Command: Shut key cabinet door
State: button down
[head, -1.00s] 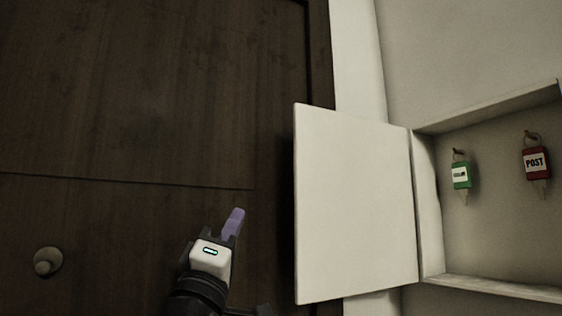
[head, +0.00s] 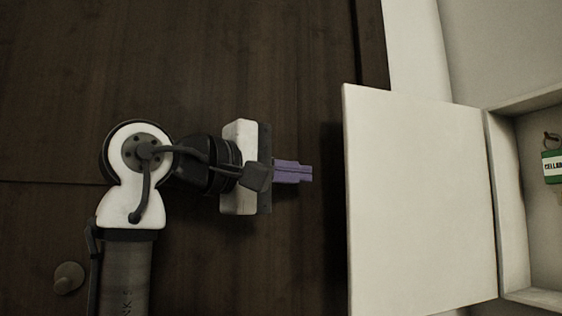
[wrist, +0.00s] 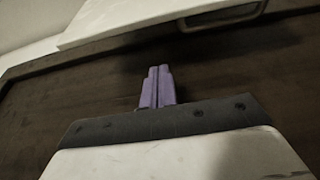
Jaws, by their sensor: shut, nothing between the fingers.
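The key cabinet door (head: 420,200) is a pale flat panel standing wide open. It is hinged at its right edge to the key cabinet (head: 510,205). My gripper (head: 308,173) is shut and empty, with its purple fingers pointing right toward the door's free left edge. In the head view a small gap shows between the fingertips and that edge. In the wrist view the shut fingers (wrist: 157,75) point toward a pale panel (wrist: 150,18), seemingly the door, with a grey handle (wrist: 225,14). The handle is hidden in the head view.
A green key tag (head: 554,166) hangs inside the cabinet at the right edge. A dark wooden door (head: 200,60) with a round knob (head: 69,277) fills the left side behind my arm. A pale frame and wall (head: 415,50) lie behind the cabinet door.

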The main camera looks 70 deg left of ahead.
jog(key=p+x, duration=0.1)
jog(key=x, duration=0.4)
jog(key=shift+w+d+r+p, duration=0.1)
jog(key=shift+d+r+p, duration=0.1)
jog(key=shift+p, duration=0.2)
jog(key=d, duration=0.3)
jog(key=shift+d+f+p, duration=0.25)
jog(key=shift+p, duration=0.15)
jog(key=shift+d, duration=0.1)
